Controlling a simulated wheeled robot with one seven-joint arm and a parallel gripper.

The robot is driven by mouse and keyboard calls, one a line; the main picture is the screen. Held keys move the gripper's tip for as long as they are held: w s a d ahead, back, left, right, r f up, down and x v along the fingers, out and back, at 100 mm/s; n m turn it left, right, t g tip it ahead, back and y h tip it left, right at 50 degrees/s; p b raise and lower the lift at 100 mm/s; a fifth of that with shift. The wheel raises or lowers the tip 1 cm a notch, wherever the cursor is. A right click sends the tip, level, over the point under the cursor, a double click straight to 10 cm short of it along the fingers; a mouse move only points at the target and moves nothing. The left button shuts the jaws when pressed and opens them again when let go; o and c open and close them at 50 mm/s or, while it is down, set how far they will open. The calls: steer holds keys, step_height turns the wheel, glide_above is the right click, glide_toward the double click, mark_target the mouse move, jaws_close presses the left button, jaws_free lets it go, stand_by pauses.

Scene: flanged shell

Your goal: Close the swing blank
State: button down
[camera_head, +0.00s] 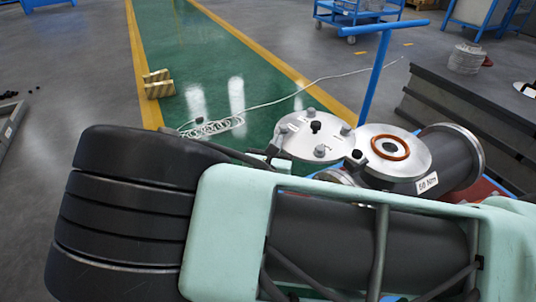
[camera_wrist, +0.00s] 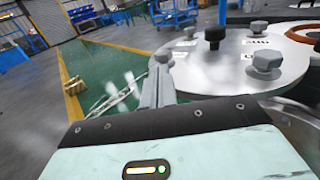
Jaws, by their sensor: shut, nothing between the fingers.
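The swing blank (camera_head: 299,142) is a round silver metal disc with several bolt heads and a black knob. It stands swung out to the left of the shell's flange (camera_head: 418,158), which has an orange-brown gasket ring (camera_head: 402,142) around a central opening. In the wrist view the blank (camera_wrist: 210,73) fills the right, and part of the ring (camera_wrist: 304,35) shows at the right edge. My gripper (camera_wrist: 163,60) is shut and empty, its grey fingers close beside the blank's left edge; I cannot tell whether they touch it. In the head view my arm hides most of the gripper.
The dark shell body (camera_head: 448,160) lies right of the flange. A blue post with a crossbar (camera_head: 374,75) rises behind. Dark grey beams (camera_head: 470,115) lie at the right. A coiled white cable (camera_head: 215,127) and yellowish blocks (camera_head: 158,84) are on the floor. The green lane is mostly clear.

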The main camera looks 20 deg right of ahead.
mark_target(318, 113)
steer(key=shift+x, duration=1.25)
steer(key=shift+w, duration=0.1)
steer(key=shift+w+d+m+h, duration=0.3)
steer(key=shift+w+d+h, duration=0.05)
steer(key=shift+w+h, duration=0.1)
steer(key=w+d+m+g+h, duration=0.2)
steer(key=w+d, duration=0.1)
steer(key=w+d+m+g+h, duration=0.2)
steer(key=w+d+g+h, duration=0.1)
steer(key=shift+m+g, duration=0.3)
steer(key=shift+m, duration=0.1)
steer(key=w+d+m+g+h, duration=0.1)
steer(key=d+g, duration=0.1)
steer(key=d, duration=0.1)
steer(key=w+d+m+g+h+b, duration=0.1)
steer(key=d+m+g, duration=0.1)
steer(key=d+g, duration=0.1)
steer(key=w+d+m+g+h+b, duration=0.1)
steer(key=d+m+g, duration=0.1)
steer(key=d+g, duration=0.1)
steer(key=shift+d+f, duration=0.2)
steer(key=shift+s+d+r+m+g+y+b, duration=0.1)
steer(key=shift+s+d+m+g+y+b, duration=0.2)
steer(key=shift+s+d+m+g+y, duration=1.15)
steer(key=shift+s+d+r+m+g+y+b, duration=0.1)
steer(key=shift+s+d+m+g+y+b, duration=0.15)
steer(key=shift+s+d+m+g, duration=2.45)
steer(key=shift+w+d+m+g+y+b, duration=0.35)
steer(key=shift+d+m+g+y, duration=0.45)
steer(key=shift+d+g, duration=3)
